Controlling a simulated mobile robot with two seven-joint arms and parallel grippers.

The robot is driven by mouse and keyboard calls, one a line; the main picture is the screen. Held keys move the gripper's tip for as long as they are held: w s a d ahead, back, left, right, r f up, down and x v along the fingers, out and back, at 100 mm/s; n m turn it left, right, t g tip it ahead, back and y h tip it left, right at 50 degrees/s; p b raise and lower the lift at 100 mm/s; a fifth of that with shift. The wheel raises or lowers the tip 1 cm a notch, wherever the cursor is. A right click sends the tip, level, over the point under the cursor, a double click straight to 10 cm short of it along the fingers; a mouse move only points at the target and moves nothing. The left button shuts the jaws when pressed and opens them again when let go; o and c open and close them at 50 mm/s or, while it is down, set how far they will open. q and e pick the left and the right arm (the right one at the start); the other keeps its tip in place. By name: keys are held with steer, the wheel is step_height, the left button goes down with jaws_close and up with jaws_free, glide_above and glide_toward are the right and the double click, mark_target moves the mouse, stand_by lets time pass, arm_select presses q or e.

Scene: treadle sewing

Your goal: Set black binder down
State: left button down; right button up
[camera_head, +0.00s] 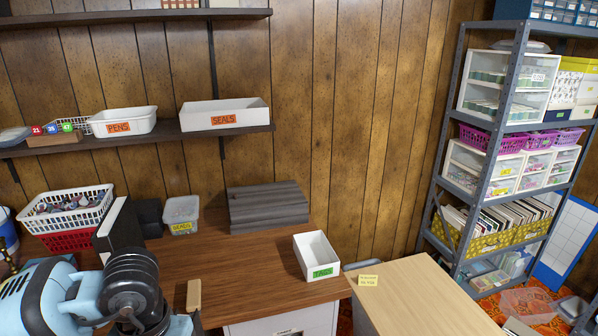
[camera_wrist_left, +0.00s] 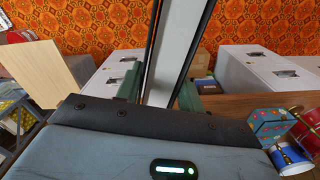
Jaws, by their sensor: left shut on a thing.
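My left gripper (camera_wrist_left: 158,92) is shut on the black binder (camera_wrist_left: 174,50) in the left wrist view. Its two dark green fingers press on opposite sides of it, and the pale page edge shows between the black covers. In the head view, a black binder (camera_head: 122,232) with a white edge is upright and slightly tilted at the desk's left, behind my left arm. The fingers are hidden there, and I cannot tell whether its bottom touches the desk. My right gripper is not in view.
The brown desk (camera_head: 235,260) is bare in the middle. A wall shelf (camera_head: 165,134) hangs above.

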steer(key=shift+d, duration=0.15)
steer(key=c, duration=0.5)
arm_select(q)
steer(key=s+f, duration=0.3)
steer(key=f, duration=1.1)
steer(key=shift+s+f, duration=0.4)
